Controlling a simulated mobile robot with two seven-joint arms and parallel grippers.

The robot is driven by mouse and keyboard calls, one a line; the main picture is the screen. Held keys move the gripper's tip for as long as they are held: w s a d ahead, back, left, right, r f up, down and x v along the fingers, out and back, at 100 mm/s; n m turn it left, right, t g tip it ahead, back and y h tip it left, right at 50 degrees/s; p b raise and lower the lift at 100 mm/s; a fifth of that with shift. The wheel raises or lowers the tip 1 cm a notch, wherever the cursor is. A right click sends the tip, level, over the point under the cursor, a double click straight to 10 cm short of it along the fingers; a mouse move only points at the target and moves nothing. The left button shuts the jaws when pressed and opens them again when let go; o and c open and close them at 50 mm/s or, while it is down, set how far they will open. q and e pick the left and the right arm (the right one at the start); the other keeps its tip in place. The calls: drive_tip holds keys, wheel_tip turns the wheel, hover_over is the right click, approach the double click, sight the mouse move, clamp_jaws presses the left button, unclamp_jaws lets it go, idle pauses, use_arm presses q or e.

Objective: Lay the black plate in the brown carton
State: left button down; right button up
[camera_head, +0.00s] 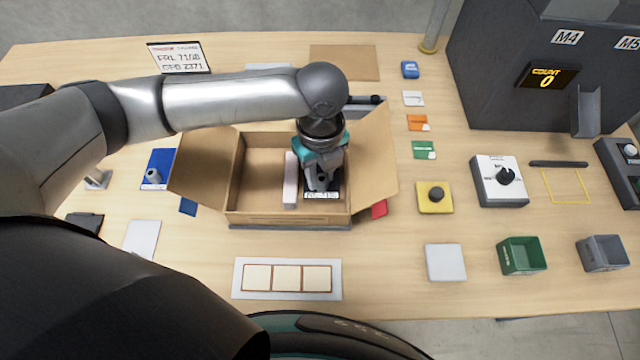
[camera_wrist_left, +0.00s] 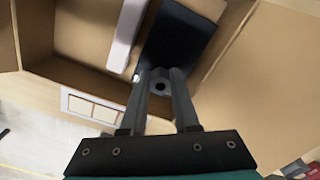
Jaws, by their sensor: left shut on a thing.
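The brown carton (camera_head: 265,219) stands open on the table, its side flaps folded outward to left and right. My left gripper (camera_head: 321,186) reaches down into its right part from above. It is shut on the black plate (camera_wrist_left: 180,42), which lies within the carton's walls. A white label strip shows at the plate's near edge (camera_head: 322,195) in the head view; the gripper hides much of the rest. Whether the plate touches the carton floor, I cannot tell. A pale upright bar (camera_head: 290,180) stands in the carton just left of the plate. My right gripper is not in view.
A white panel with three cream squares (camera_head: 287,279) lies in front of the carton. To the right are a yellow button box (camera_head: 434,197), a knob box (camera_head: 498,181), a green bin (camera_head: 521,257) and a grey bin (camera_head: 602,253). A dark machine (camera_head: 510,60) stands at back right.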

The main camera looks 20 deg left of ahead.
sight(320, 177)
use_arm(q)
drive_tip(key=shift+f+b, duration=0.45)
drive_tip(key=shift+f, duration=1.55)
drive_tip(key=shift+f, duration=0.2)
drive_tip(key=c, duration=0.7)
unclamp_jaws()
drive_tip(key=shift+o, duration=0.2)
wheel_tip(320, 177, up, 12)
drive_tip(key=p, duration=0.2)
drive_tip(key=shift+r+p, duration=0.2)
drive_tip(key=shift+p, duration=0.2)
